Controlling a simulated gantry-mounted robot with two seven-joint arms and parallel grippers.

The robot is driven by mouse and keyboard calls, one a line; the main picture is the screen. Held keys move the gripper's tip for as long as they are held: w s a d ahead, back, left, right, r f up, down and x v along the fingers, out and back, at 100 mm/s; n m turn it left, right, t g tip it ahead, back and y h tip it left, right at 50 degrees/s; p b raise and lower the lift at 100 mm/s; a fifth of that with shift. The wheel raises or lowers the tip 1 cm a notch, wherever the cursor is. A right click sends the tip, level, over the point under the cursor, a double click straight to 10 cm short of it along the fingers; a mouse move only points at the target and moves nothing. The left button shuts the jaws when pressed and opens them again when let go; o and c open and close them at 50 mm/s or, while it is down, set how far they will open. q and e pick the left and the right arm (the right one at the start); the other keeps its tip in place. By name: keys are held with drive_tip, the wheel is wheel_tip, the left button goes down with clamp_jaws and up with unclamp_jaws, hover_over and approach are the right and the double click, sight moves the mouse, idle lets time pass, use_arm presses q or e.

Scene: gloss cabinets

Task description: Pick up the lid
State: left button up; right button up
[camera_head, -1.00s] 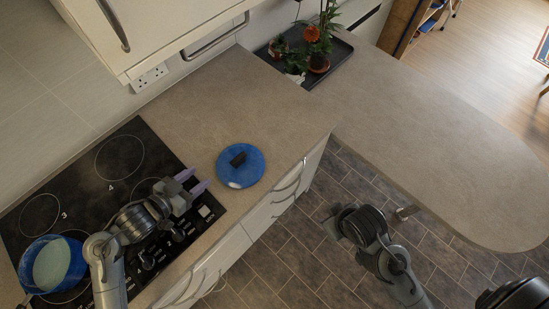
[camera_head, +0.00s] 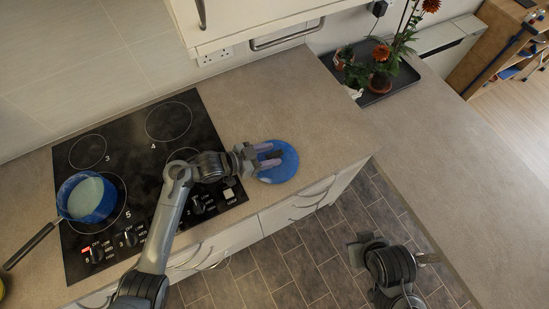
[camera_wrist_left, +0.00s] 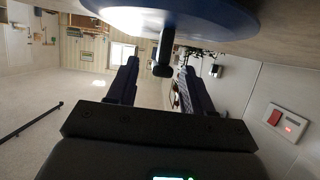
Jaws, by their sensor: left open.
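The blue round lid (camera_head: 288,169) lies on the worktop just right of the hob, with its dark handle on top. My left gripper (camera_head: 271,155) is open over the lid's left part, its fingers pointing right towards the handle. In the left wrist view the lid (camera_wrist_left: 215,14) fills the top, and its dark handle (camera_wrist_left: 164,55) shows in the gap between the spread fingers (camera_wrist_left: 160,82). The fingers do not grip it. My right gripper (camera_head: 362,248) is over the floor, away from the lid; its jaws are not clear.
A blue pan (camera_head: 88,198) stands on the black hob (camera_head: 135,160) at left, its handle sticking out to the left. A dark tray (camera_head: 396,82) with potted plants is at the back right. The worktop (camera_head: 335,120) between lid and tray is clear.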

use_arm(q)
drive_tip(key=shift+x, duration=1.15)
drive_tip(key=shift+c, duration=0.3)
clamp_jaws()
